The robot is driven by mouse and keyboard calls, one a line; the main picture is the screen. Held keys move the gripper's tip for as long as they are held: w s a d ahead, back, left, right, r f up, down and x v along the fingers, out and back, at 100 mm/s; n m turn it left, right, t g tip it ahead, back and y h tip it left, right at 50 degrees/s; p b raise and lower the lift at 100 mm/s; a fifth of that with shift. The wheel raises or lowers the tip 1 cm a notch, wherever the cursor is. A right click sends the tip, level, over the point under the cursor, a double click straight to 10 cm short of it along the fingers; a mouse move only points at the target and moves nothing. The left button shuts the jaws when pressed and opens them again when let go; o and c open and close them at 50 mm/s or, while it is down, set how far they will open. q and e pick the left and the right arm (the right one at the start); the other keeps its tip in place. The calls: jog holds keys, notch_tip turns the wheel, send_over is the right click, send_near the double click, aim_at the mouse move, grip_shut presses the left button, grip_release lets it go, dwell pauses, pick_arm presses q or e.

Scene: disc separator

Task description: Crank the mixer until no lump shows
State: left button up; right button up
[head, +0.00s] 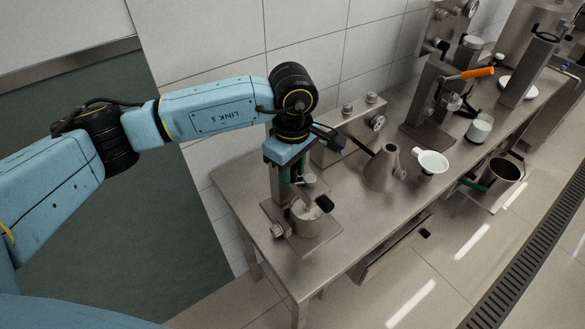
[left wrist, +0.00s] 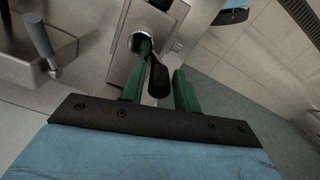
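The mixer is a metal stand on a square base (head: 325,237) at the near left end of the steel bench. A metal bowl (head: 306,220) sits on this base, with a grey shaft reaching down to it. The bowl's contents look pale; lumps cannot be made out. My left gripper (head: 287,181) points down beside the mixer's upright, which it partly covers. In the left wrist view, its green fingers stand either side of a black handle (left wrist: 158,80) below a round chrome hub (left wrist: 140,43). Whether they touch the handle is unclear. My right gripper is not in view.
A press with an orange handle (head: 477,73) stands farther back. A gauge box (head: 350,132) is behind, near the tiled wall.

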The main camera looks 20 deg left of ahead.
pick_arm(q)
grip_shut()
jog(key=shift+w+f+m+b, duration=0.15)
jog(key=shift+m+b, duration=0.25)
jog(key=shift+b, duration=0.35)
jog(key=m+b, duration=0.2)
jog(key=b, duration=0.1)
jog(key=w+m+b, duration=0.1)
jog(key=m+b, duration=0.1)
jog(key=b, duration=0.1)
jog(key=shift+w+a, duration=0.15)
jog(key=shift+w, duration=0.05)
jog(key=shift+w+r+m+b, duration=0.1)
jog(key=shift+w+m+b, duration=0.15)
jog(key=shift+m+b, duration=0.55)
jog(key=shift+w+r+m+b, duration=0.1)
jog(key=shift+w+m+b, duration=0.1)
jog(key=shift+m+b, duration=0.55)
jog(key=shift+o, duration=1.5)
grip_release()
